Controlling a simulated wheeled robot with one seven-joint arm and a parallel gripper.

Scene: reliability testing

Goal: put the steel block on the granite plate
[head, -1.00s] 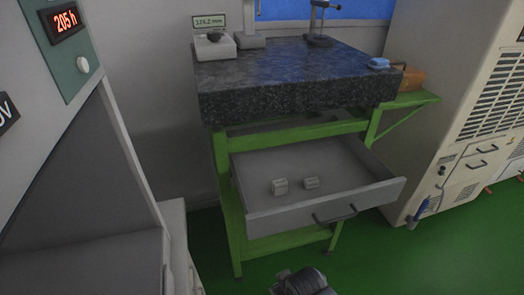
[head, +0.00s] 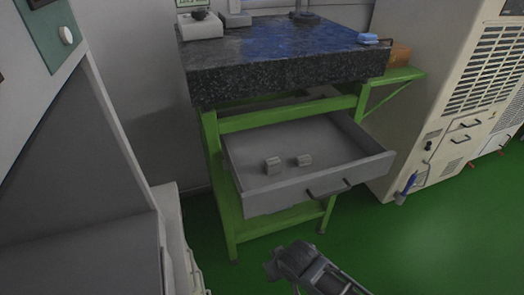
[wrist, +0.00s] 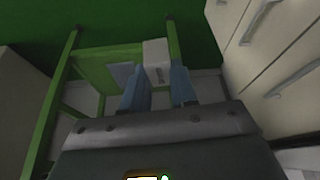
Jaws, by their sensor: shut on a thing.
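The granite plate (head: 285,70) is a thick dark speckled slab on a green stand, in the upper middle of the head view. My gripper (head: 273,267) is at the bottom of that view, in front of and below the open drawer and apart from the plate. In the wrist view my gripper's two bluish fingers (wrist: 159,92) are on either side of a pale grey block (wrist: 157,58) with a dark mark, which appears to be the steel block. The head view does not clearly show the held block.
The open grey drawer (head: 258,201) under the plate holds two small pale blocks, a left one (head: 272,166) and a right one (head: 304,160). A pale instrument (head: 201,27) and a blue item (head: 369,38) are on the plate. A beige machine (head: 440,100) stands right; green floor is clear between.

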